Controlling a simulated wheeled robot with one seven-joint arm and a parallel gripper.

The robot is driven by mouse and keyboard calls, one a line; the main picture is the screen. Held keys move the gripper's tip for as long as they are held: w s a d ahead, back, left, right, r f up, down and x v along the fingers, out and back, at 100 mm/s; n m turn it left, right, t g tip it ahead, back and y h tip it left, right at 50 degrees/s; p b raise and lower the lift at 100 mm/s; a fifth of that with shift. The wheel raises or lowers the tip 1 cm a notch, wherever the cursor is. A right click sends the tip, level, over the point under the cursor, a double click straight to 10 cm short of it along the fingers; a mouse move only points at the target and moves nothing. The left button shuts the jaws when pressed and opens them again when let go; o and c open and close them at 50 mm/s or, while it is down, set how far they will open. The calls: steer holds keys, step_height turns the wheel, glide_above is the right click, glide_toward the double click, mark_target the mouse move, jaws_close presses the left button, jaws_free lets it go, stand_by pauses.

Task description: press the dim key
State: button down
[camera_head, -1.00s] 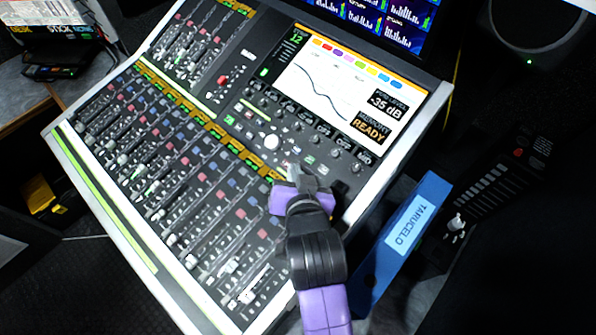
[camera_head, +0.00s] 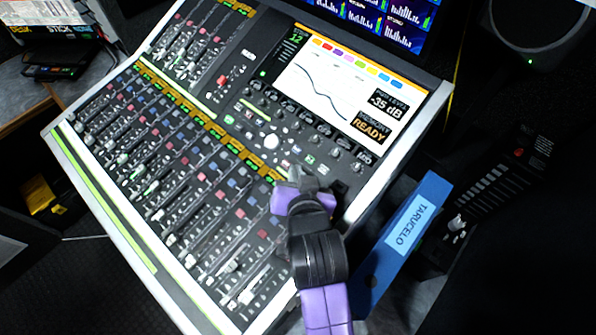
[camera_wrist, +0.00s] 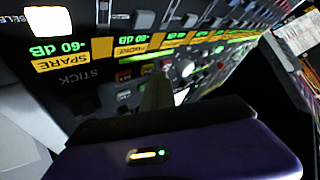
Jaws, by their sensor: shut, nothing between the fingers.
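The mixing console (camera_head: 150,270) fills the middle of the head view. My gripper (camera_head: 297,176) is shut and empty, over the lower right of the console's control section. Its fingers also show in the wrist view (camera_wrist: 156,92), pointing at a group of small keys (camera_wrist: 125,76) beside a strip labelled SPARE and STICK. A few green and white keys (camera_head: 310,160) lie just beyond the fingertips in the head view. I cannot read which key is the dim key; the fingers may hide it. I cannot tell whether the fingertips touch the panel.
A round white knob (camera_head: 271,142) lies left of the fingertips. The console screen (camera_head: 340,80) reads -35 dB and READY. Fader rows (camera_head: 170,170) spread to the left. A blue binder (camera_head: 405,235) labelled TARUCELO stands right of my arm, near the console's edge.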

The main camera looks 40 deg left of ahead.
steer(key=shift+w+f, duration=0.15)
steer(key=shift+f, duration=0.3)
stand_by(0.4)
steer(key=shift+r, duration=0.15)
steer(key=shift+s+r+p, duration=0.35)
steer(key=shift+r+p, duration=0.4)
step_height(320, 180, up, 6)
steer(key=s+p, duration=0.2)
steer(key=p, duration=0.3)
steer(key=shift+s+f, duration=0.2)
steer(key=shift+f, duration=0.05)
steer(key=shift+a, duration=0.1)
